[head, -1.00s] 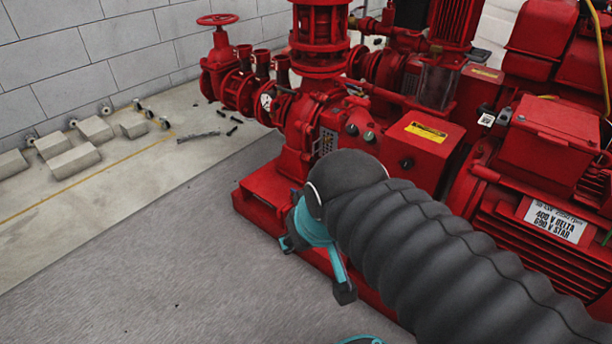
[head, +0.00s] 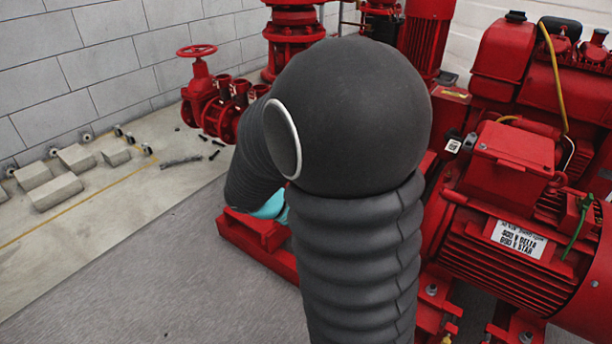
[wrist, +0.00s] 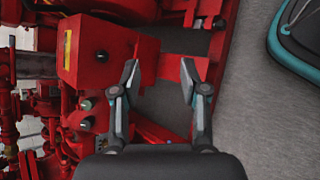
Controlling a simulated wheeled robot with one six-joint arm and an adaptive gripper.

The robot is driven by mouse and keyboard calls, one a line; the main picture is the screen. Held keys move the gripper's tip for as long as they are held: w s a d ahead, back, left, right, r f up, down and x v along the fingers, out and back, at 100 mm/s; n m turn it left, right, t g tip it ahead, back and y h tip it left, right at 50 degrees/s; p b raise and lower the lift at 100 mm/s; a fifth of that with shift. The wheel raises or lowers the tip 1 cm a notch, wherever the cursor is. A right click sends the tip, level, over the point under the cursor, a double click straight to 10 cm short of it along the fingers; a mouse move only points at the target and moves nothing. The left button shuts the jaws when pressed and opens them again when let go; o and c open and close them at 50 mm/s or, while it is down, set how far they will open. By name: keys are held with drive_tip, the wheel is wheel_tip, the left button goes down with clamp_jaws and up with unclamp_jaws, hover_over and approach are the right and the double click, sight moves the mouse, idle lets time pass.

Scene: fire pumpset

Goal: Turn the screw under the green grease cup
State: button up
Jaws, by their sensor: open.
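In the wrist view, my gripper (wrist: 159,80) is open, with its two fingers apart and nothing between them. Beyond and between the fingers are the red pump base and dark grey floor. To the left of the left finger, a dark greenish round cap (wrist: 88,104) sits on the red pump body, with another cap (wrist: 86,124) close by. I cannot tell whether either is the green grease cup, and I make out no screw under them. In the head view, my black arm hides the gripper and the front of the pump.
A red motor (head: 510,255) with a white label stands at the right. A red handwheel valve (head: 197,70) is at the back left. Concrete blocks (head: 55,190) lie by the wall. The grey floor (head: 160,290) at front left is clear.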

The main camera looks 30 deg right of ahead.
drive_tip(key=w+d+f+n+t+h+p, duration=0.2)
drive_tip(key=w+d+f+n+h+p, duration=0.35)
drive_tip(key=w, duration=0.45)
drive_tip(key=w+f+n+t, duration=0.6)
drive_tip(key=f+n+t, duration=0.25)
drive_tip(key=f, duration=0.35)
drive_tip(key=w+d+n+p, duration=0.1)
drive_tip(key=w+d, duration=0.4)
drive_tip(key=d, duration=0.7)
drive_tip(key=shift+w+r+h+p, duration=0.15)
drive_tip(key=shift+w+h+p, duration=0.2)
drive_tip(key=shift+h+p, duration=0.1)
drive_tip(key=shift+d+g, duration=0.1)
drive_tip(key=shift+g, duration=0.15)
clamp_jaws()
